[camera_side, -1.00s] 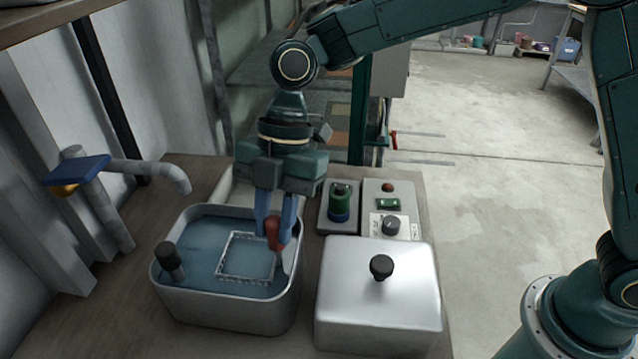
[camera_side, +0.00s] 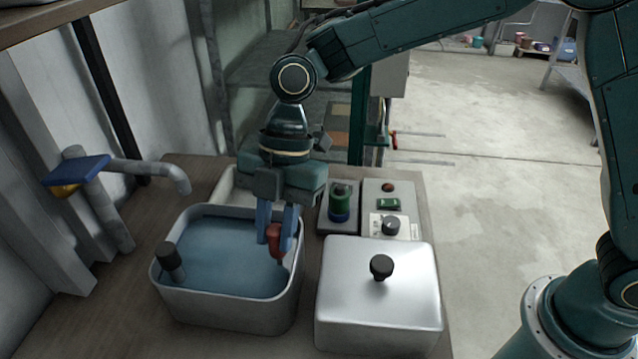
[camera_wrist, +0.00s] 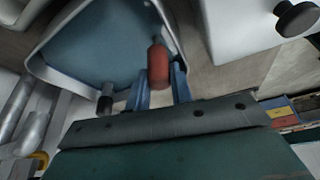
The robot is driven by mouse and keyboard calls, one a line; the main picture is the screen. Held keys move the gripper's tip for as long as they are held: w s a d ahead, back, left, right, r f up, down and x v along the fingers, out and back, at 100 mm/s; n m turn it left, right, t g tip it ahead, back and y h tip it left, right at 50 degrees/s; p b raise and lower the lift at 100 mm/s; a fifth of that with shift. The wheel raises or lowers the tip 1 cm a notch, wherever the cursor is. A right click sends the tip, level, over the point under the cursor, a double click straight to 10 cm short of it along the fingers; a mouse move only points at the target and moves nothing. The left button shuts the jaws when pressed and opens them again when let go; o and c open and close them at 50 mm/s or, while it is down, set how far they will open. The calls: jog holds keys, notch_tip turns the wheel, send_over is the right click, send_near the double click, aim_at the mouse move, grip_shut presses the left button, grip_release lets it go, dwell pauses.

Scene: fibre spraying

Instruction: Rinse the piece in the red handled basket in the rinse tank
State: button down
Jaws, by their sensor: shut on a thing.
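The rinse tank (camera_side: 225,315) is a grey open tub filled with blue water (camera_side: 220,258). My gripper (camera_side: 275,238) points down over the tank's right side, its blue fingers shut on the red handle (camera_side: 276,243) of the basket. In the wrist view the red handle (camera_wrist: 158,66) sits between the two fingers near the tank's rim (camera_wrist: 88,90). The basket's wire frame cannot be made out in either view; the water surface looks plain. The piece cannot be seen.
A metal box with a lid and black knob (camera_side: 381,267) stands right of the tank. A tap (camera_side: 150,170) reaches over from the left.

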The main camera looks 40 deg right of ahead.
jog(key=shift+r, duration=0.1)
notch_tip(320, 180, up, 12)
dwell(1.7)
jog(key=shift+w+d, duration=0.1)
dwell(0.5)
